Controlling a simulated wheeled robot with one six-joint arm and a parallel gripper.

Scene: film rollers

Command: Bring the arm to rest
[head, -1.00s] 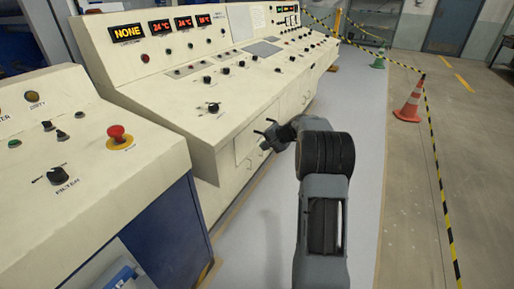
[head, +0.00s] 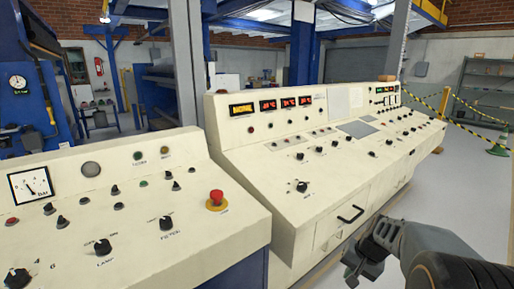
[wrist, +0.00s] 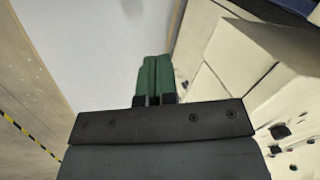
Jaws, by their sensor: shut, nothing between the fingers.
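My gripper (head: 352,268) is at the lower right of the head view, in front of the lower front of the long cream control console (head: 330,196). It is clear of the knobs on the console's top. In the wrist view the two green fingers (wrist: 154,75) lie side by side, closed, with nothing between them. My arm runs from the gripper to the lower right corner of the head view.
A cream panel with a red emergency button (head: 216,198) stands at the left front. A black drawer handle (head: 351,213) juts from the console near my gripper. Grey floor (head: 446,195) is open right of the console.

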